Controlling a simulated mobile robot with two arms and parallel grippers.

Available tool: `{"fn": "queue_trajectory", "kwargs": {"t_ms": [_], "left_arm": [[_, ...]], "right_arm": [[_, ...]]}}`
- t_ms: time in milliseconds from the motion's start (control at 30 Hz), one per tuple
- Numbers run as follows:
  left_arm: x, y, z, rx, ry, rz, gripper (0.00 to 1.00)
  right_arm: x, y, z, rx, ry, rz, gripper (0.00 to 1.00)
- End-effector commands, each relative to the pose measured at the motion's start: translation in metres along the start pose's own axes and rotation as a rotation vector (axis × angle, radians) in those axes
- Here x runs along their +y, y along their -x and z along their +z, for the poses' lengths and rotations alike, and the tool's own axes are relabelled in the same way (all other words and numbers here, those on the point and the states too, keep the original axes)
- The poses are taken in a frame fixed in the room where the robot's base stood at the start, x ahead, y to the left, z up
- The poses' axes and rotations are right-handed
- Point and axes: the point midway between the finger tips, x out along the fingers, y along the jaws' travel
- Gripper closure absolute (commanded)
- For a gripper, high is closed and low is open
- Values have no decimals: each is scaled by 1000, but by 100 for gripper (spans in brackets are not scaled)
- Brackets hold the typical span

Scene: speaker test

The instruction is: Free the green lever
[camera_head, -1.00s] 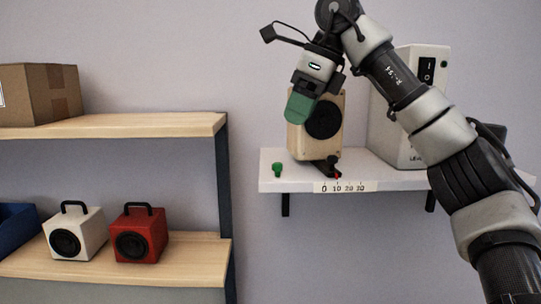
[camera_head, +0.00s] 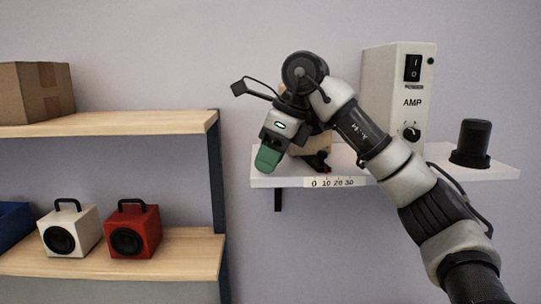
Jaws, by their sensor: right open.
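My right gripper (camera_head: 268,160) has green fingertips and hangs down at the left end of the white wall shelf (camera_head: 400,179). It is open by what shows, with nothing visible in it. The green lever is not visible now; the gripper covers the left part of the shelf where a small green knob stood. The beige speaker (camera_head: 318,146) is mostly hidden behind my gripper and arm. A dark pointer with a red tip (camera_head: 322,166) lies above the scale label (camera_head: 334,182) on the shelf's front edge. My left gripper is not in view.
A white amplifier (camera_head: 402,85) stands behind my right arm, with a black cylinder (camera_head: 471,142) to its right. On the left, a wooden rack (camera_head: 190,258) holds a white speaker (camera_head: 72,229), a red speaker (camera_head: 135,230), a blue bin (camera_head: 14,222) and a cardboard box (camera_head: 38,92).

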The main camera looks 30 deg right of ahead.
Motion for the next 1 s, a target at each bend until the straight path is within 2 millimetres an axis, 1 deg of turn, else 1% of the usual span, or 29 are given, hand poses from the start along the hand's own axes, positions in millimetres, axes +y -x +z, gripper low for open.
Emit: {"fn": "queue_trajectory", "kwargs": {"t_ms": [67,300,367,600,767,1000], "left_arm": [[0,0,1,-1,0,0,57],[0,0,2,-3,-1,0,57],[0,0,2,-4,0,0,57],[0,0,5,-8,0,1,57],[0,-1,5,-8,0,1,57],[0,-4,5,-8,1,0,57]], "right_arm": [[0,0,0,0,0,0,55],[0,0,0,0,0,0,92],[0,0,0,0,0,0,100],[0,0,0,-1,-6,-3,100],[1,0,2,-1,-42,-19,100],[3,-3,8,-2,-177,-75,100]]}}
